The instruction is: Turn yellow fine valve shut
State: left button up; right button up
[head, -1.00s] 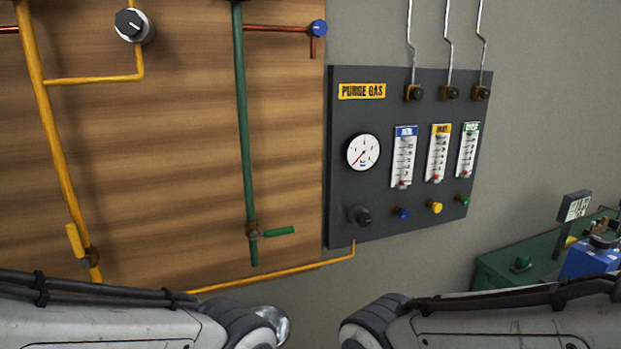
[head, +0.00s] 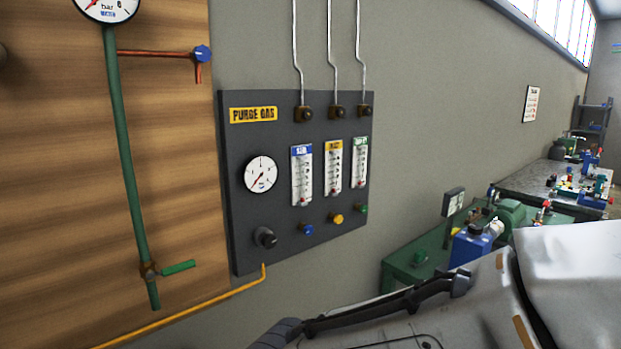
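The yellow fine valve (head: 336,218) is a small round yellow knob low on the dark purge gas panel (head: 240,222). It sits under the flowmeter with the yellow label (head: 333,167). A blue knob (head: 306,229) is to its left and a green knob (head: 364,209) to its right. Nothing touches the yellow knob. How far it is turned is too small to tell. An arm of mine crosses the lower right, well below the panel. Neither gripper shows in the view.
A round gauge (head: 261,174) and a black knob (head: 265,238) are on the panel's left. A green pipe with a green lever (head: 179,268) stands on the wooden board (head: 180,110). A green bench (head: 400,265) stands right of the panel.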

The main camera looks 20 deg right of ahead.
aim_at(338, 219)
jog(key=z, duration=0.45)
jog(key=k, duration=0.55)
jog(key=z, duration=0.8)
jog(key=i, duration=0.9)
jog(key=u, duration=0.8)
jog(key=i, duration=0.3)
jog(key=u, duration=0.45)
